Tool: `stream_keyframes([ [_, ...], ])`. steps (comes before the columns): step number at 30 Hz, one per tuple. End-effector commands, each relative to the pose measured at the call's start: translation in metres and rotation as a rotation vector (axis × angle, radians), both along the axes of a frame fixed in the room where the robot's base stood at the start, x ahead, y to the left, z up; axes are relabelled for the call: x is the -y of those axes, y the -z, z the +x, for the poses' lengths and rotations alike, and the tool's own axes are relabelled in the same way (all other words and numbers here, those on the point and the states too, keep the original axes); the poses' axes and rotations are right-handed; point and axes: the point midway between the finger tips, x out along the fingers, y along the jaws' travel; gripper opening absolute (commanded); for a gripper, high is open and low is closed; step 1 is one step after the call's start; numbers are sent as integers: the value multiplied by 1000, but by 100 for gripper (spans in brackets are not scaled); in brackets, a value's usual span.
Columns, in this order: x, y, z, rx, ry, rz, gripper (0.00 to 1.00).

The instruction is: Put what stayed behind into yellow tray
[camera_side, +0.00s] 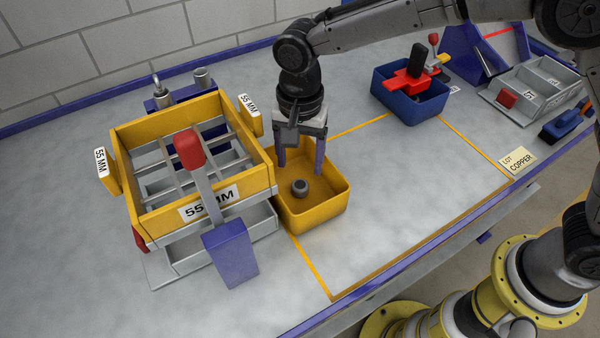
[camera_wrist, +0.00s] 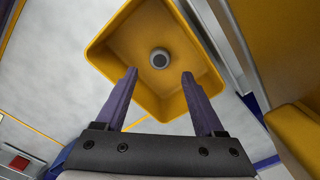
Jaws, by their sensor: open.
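The yellow tray (camera_side: 327,218) stands on the bench just right of a yellow sieve box; it also shows in the wrist view (camera_wrist: 118,50). One small dark grey round piece (camera_side: 300,187) lies inside the tray, and the wrist view shows it with a dark centre (camera_wrist: 159,58). My gripper (camera_side: 300,168) is open and empty, pointing down over the tray, its fingers partly in front of the tray's back part. In the wrist view the fingertips (camera_wrist: 160,75) are apart, with the piece beyond them. The yellow sieve box (camera_side: 150,135) labelled 55 MM has a grey grid, and no loose piece shows on it.
A red-knobbed lever (camera_side: 205,185) on a blue post (camera_side: 230,253) stands before the box, above a grey lower tray (camera_side: 190,262). A blue bin (camera_side: 400,104) with red and black items stands at the back right. The bench between is clear.

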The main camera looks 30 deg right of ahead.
Motion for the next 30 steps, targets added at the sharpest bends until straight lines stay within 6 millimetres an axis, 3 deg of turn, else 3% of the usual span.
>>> stream_keyframes([
  [3, 0, -24, 1, 3, 0, 1, 70],
  [9, 0, -48, 0, 1, 0, 1, 70],
  [22, 5, -59, -1, 6, -7, 4, 70],
  [26, 37, -84, -6, 43, -60, 25, 70],
  [30, 99, -123, -28, 122, -181, 46, 70],
])
